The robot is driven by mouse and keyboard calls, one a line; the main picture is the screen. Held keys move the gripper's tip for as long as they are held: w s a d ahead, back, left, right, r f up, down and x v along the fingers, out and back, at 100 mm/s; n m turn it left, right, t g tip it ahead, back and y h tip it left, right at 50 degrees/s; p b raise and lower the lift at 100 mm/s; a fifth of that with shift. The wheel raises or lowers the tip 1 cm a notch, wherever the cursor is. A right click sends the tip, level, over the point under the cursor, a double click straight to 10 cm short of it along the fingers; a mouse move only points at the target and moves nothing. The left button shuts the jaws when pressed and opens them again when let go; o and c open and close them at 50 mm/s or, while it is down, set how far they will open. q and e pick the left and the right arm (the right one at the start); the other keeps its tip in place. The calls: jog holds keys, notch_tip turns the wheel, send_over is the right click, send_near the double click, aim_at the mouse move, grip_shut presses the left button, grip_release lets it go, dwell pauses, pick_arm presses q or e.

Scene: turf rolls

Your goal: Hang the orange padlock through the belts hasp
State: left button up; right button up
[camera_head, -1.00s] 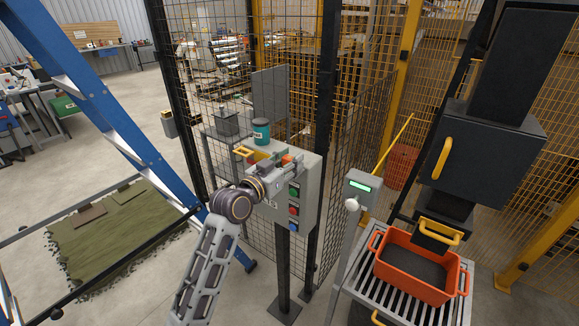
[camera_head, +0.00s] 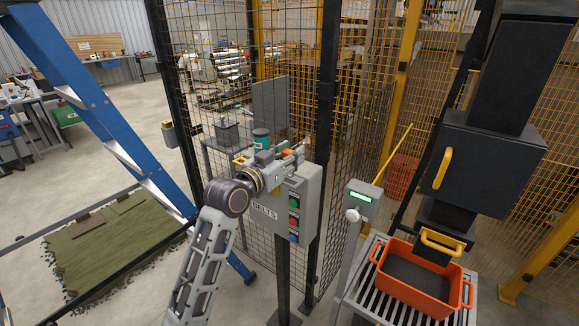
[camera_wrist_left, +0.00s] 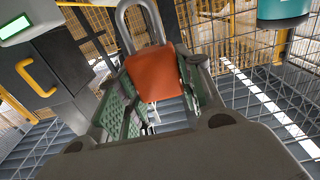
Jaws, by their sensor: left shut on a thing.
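The orange padlock (camera_wrist_left: 155,74) is between the green-padded fingers of my left gripper (camera_wrist_left: 160,105) in the left wrist view. Its grey shackle (camera_wrist_left: 140,22) points away from the palm and looks closed, though its top end is cut off by the frame. In the head view my left gripper (camera_head: 284,160) is shut on the padlock, of which a little orange (camera_head: 287,152) shows. It is at the top of the grey box labelled BELTS (camera_head: 264,210). I cannot make out the hasp; the gripper covers part of the box top. My right gripper is not in view.
Green, red and blue buttons (camera_head: 293,219) line the box's side. A teal-labelled canister (camera_head: 261,139) stands just behind the gripper. Mesh fencing (camera_head: 346,150) rises behind. A post with a green display (camera_head: 363,196) and an orange crate (camera_head: 416,290) are to the right.

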pick_arm(q)
notch_tip(320, 180, up, 4)
jog(key=shift+r, duration=0.4)
dwell(0.6)
jog(key=shift+r, duration=0.1)
